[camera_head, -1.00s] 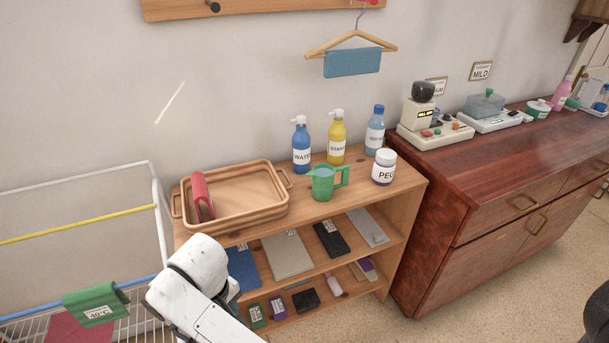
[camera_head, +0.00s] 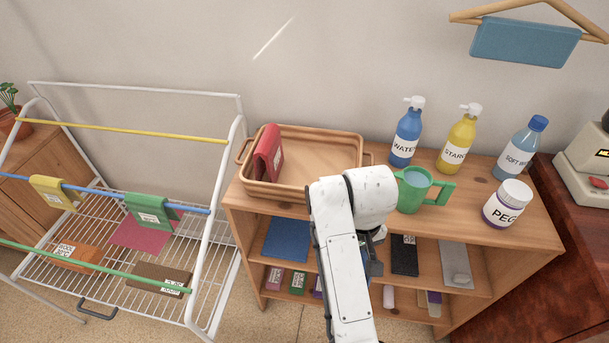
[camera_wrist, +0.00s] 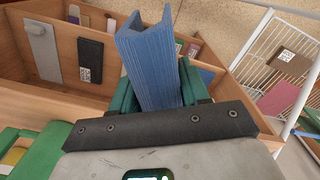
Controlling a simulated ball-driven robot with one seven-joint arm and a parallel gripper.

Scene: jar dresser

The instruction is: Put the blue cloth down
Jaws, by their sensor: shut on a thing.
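The blue cloth (camera_wrist: 150,65) is folded into a stiff, channel-like shape and stands between the green fingers of my gripper (camera_wrist: 158,88) in the wrist view. My gripper is shut on it and holds it in front of the open shelf unit. In the head view my white arm hides most of the gripper and the cloth; only a narrow blue part (camera_head: 376,268) shows beside the arm.
A wooden tray (camera_head: 330,190) with a red cloth (camera_head: 268,152) stands on the shelf unit (camera_head: 480,215), beside a green jug (camera_head: 412,192) and several bottles. A flat blue piece (camera_head: 287,238) lies on the shelf below. A drying rack (camera_head: 215,262) with hung cloths stands left.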

